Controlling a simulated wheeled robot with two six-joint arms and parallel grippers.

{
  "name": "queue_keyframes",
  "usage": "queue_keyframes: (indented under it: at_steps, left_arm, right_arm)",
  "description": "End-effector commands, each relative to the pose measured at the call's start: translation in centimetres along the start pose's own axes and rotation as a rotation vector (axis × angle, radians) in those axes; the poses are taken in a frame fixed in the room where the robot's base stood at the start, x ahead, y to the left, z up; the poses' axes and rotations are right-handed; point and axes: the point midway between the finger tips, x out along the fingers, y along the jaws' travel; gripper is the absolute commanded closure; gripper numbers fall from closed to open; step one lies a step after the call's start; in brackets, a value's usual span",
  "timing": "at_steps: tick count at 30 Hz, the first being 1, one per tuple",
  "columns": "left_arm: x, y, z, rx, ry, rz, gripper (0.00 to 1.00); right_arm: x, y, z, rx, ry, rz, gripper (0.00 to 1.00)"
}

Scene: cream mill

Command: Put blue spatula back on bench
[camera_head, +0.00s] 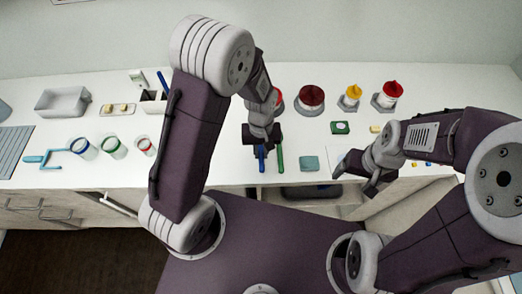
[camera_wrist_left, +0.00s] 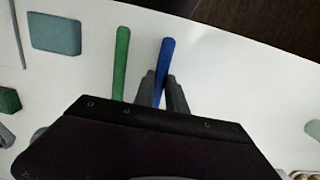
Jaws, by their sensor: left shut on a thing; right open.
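The blue spatula (camera_head: 262,160) is at the front middle of the white bench (camera_head: 225,170), its handle pointing toward the front edge. My left gripper (camera_head: 262,146) is shut on it from above. In the left wrist view the blue handle (camera_wrist_left: 164,62) sticks out from between the two dark fingers (camera_wrist_left: 163,90). The rest of the spatula is hidden under the gripper. I cannot tell whether it touches the bench. My right gripper (camera_head: 372,186) is open and empty above the front edge of the bench at the right.
A green-handled tool (camera_head: 280,158) lies close beside the blue spatula, to its right in the head view. A teal square (camera_head: 309,163) lies further right. Several jars, a grey tray (camera_head: 62,101) and a light-blue bent tool (camera_head: 45,159) are at the left.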

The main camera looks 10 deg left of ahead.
Motion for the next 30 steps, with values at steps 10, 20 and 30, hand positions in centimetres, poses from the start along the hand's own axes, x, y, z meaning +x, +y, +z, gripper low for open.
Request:
queue_keyframes:
  at_steps: [10, 20, 30]
  left_arm:
    - [0.18, 0.02, -0.03, 0.000, 0.001, 0.000, 1.00]
    - [0.87, -0.02, -0.09, 0.000, 0.002, 0.001, 1.00]
    - [0.85, -0.02, -0.08, 0.000, 0.001, 0.001, 0.58]
  right_arm:
    - [0.10, 0.00, 0.01, 0.000, 0.000, 0.000, 0.20]
    - [0.40, 0.01, 0.04, 0.000, 0.000, 0.000, 0.20]
    - [0.38, 0.01, 0.04, 0.000, 0.000, 0.000, 0.20]
